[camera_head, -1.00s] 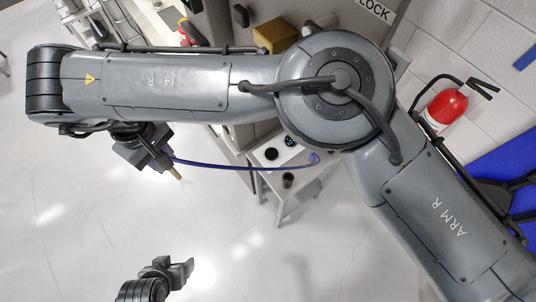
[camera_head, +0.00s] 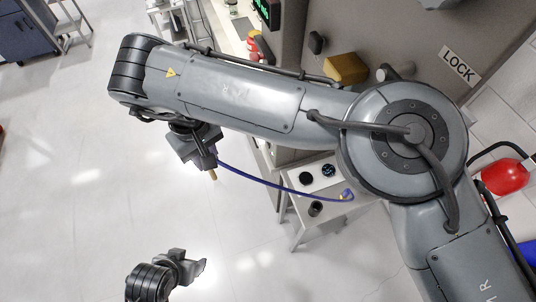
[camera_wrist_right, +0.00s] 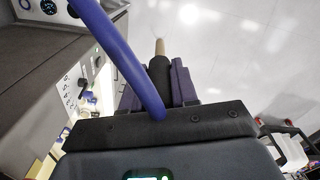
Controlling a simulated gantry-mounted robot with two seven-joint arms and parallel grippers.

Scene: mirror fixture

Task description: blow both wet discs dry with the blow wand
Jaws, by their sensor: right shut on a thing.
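My right gripper (camera_head: 205,161) hangs at the end of the arm crossing the head view, shut on the blow wand (camera_head: 213,176). The wand's tan tip also shows between the fingers in the right wrist view (camera_wrist_right: 160,47). A blue hose (camera_head: 265,185) runs from the wand to the small table (camera_head: 330,186). Two dark discs lie on the table's white top: a plain black one (camera_head: 306,178) and one with bluish specks (camera_head: 328,170). The wand is well left of both, its tip pointing down over open floor. My left gripper (camera_head: 190,266) is low in the head view, far from the table; its jaw gap is unclear.
A dark cup (camera_head: 315,209) stands near the table's front edge. A grey cabinet with a LOCK sign (camera_head: 459,66) and a yellow-brown block (camera_head: 346,69) are behind my right arm. A red extinguisher (camera_head: 504,177) is at the right.

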